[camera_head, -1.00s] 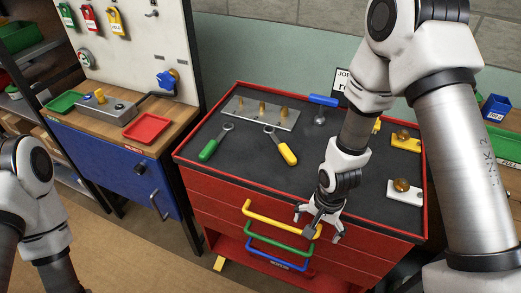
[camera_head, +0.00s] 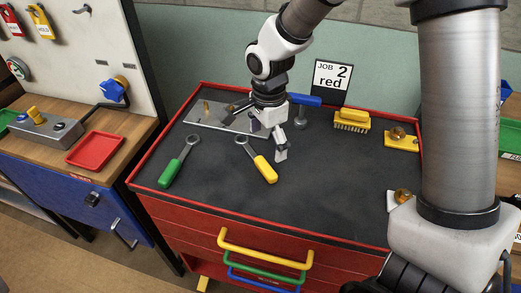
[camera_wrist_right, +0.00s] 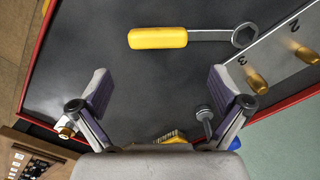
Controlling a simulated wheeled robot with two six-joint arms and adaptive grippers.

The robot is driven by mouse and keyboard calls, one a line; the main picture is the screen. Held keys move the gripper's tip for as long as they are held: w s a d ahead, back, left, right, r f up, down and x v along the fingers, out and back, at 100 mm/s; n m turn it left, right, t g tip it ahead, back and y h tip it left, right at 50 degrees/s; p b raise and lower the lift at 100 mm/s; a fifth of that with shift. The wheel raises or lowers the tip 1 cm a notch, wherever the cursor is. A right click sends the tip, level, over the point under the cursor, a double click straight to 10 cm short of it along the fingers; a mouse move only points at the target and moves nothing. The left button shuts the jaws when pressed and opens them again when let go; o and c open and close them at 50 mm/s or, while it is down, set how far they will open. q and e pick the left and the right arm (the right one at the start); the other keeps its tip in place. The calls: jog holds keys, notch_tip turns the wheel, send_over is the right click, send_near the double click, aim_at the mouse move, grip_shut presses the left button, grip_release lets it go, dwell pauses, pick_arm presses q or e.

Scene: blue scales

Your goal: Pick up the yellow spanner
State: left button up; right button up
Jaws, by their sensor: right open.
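The yellow spanner lies flat on the dark top of the red tool cabinet, with its yellow handle (camera_head: 264,169) toward the front and its grey ring end toward the back left. My right gripper (camera_head: 258,132) is open and empty, just behind and above the spanner. In the right wrist view the yellow spanner (camera_wrist_right: 158,38) lies crosswise beyond the open fingertips (camera_wrist_right: 166,87), handle left, with no finger touching it. My left gripper is out of view.
A green-handled spanner (camera_head: 172,170) lies to the left. Behind stand a metal plate with brass pegs (camera_head: 205,120), a blue-handled tool (camera_head: 301,119), a yellow brush (camera_head: 351,122) and a card reading "JOB 2 red" (camera_head: 331,78). The cabinet top's front middle is clear.

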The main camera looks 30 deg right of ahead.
aim_at(267, 168)
jog(key=f, duration=0.7)
jog(key=shift+a+f, duration=0.1)
jog(key=shift+a, duration=0.1)
jog(key=shift+s, duration=0.1)
jog(key=shift+s+a, duration=0.1)
jog(key=c, duration=0.3)
jog(key=shift+s+r, duration=0.15)
jog(key=shift+r, duration=0.05)
jog(key=c, duration=0.8)
jog(key=shift+s, duration=0.1)
jog(key=shift+c, duration=0.5)
jog(key=shift+o, duration=0.5)
jog(key=shift+f, duration=0.2)
